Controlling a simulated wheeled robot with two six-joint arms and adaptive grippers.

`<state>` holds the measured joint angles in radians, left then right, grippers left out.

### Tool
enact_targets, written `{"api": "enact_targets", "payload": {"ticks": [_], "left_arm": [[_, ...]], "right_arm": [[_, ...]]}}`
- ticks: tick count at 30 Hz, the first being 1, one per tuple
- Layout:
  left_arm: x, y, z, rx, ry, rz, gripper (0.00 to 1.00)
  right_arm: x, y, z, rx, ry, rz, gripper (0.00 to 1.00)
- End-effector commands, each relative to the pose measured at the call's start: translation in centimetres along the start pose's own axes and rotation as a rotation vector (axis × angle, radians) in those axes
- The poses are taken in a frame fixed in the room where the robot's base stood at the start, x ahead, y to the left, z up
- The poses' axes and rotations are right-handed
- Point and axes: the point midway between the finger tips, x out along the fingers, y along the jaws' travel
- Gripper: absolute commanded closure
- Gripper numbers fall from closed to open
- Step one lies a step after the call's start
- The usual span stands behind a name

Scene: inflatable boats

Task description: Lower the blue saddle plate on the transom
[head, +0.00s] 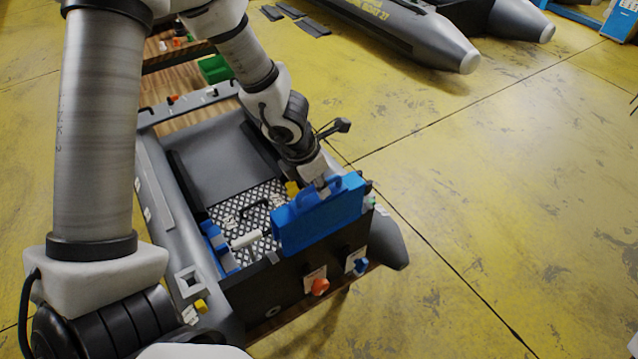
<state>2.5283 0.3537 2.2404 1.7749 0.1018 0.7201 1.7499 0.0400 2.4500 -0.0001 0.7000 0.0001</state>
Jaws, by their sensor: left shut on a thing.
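The blue saddle plate (318,217) is a thick blue block with a loop handle on top, in the middle of the head view. My left gripper (324,187) is shut on its handle from above. The plate is roughly upright and lies along the right part of the black transom (285,286) of the grey inflatable boat. It hides part of the transom's top edge. I cannot tell whether it rests on the transom or hangs just above it. My right gripper is not in view.
A blue-and-white item (221,247) lies inside the boat near a patterned floor plate (243,212). A green bin (214,68) stands behind. Yellow floor (490,190) to the right is clear.

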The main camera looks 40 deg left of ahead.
Motion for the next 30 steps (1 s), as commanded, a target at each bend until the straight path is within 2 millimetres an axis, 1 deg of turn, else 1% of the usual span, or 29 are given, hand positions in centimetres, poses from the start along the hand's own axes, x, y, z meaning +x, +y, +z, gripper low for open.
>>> {"api": "enact_targets", "payload": {"ticks": [17,30], "left_arm": [[0.1,-0.1,0.0,0.000,-0.001,0.000,1.00],[2.0,-0.1,-0.6,0.000,-0.001,0.000,1.00]], "right_arm": [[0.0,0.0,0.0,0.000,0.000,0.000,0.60],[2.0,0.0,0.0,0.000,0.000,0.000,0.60]]}}
